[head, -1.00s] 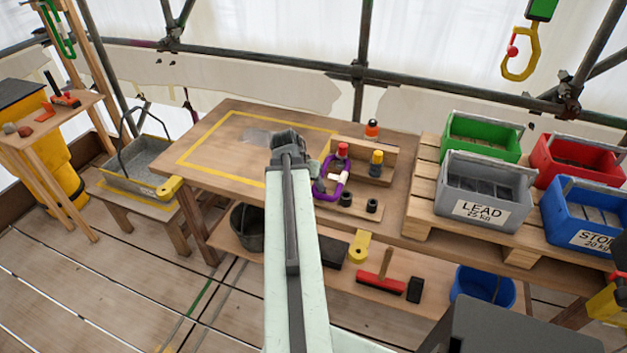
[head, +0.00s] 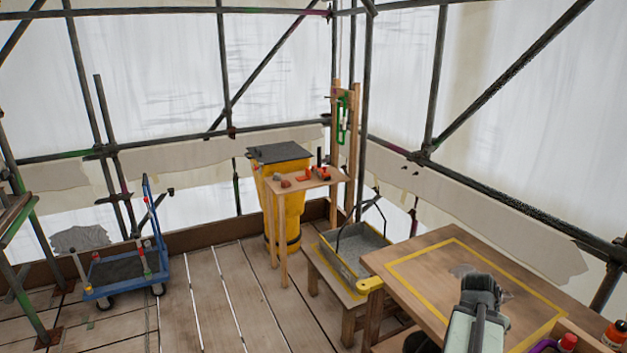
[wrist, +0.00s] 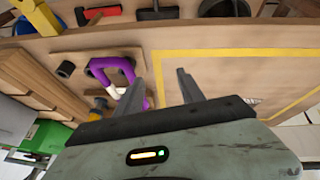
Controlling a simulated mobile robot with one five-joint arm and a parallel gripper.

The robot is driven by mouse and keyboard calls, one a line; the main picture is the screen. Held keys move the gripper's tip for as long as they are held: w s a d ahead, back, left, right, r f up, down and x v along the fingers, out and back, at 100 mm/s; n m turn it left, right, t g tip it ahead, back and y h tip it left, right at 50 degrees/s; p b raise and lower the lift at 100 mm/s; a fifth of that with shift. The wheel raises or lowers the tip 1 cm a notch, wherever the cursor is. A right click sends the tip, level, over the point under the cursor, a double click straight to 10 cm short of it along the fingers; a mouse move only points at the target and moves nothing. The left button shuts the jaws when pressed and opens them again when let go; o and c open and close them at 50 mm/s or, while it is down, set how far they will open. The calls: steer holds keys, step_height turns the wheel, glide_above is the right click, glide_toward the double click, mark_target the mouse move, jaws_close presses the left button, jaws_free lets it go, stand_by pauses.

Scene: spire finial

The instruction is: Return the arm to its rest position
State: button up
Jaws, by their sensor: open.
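My gripper (head: 482,290) shows at the lower right of the head view, at the end of my pale arm, in front of the workbench (head: 408,262). In the wrist view its two fingers (wrist: 171,70) stand apart with nothing between them. They point over the wooden bench top, between a purple clip (wrist: 128,72) on the left and a yellow outlined rectangle (wrist: 232,54) on the right. I cannot tell the exact height above the bench. Most of my arm is outside the head view.
A grey metal tray (head: 352,262) with a hoop handle sits on a low stand left of the bench. Behind it are a small wooden stand (head: 310,182) and a yellow bin (head: 290,215). A blue trolley (head: 120,275) stands far left. The plank floor between is clear.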

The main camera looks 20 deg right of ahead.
steer(key=w+a+f+n+t+y, duration=0.1)
steer(key=w+a+n, duration=0.3)
steer(key=w+a, duration=0.95)
steer(key=w+a+n+t+y, duration=0.1)
steer(key=w+a+n+t, duration=0.15)
steer(key=w+a, duration=1.05)
steer(key=s+a+n+g+y, duration=0.1)
steer(key=a+n, duration=0.3)
steer(key=a, duration=0.9)
steer(key=s+a+f+n+g+y, duration=0.1)
steer(key=s+a+n, duration=0.3)
steer(key=a, duration=0.8)
steer(key=shift+a+f+n+g+y, duration=0.2)
steer(key=shift+a+n+g+y, duration=0.2)
steer(key=shift+y, duration=0.2)
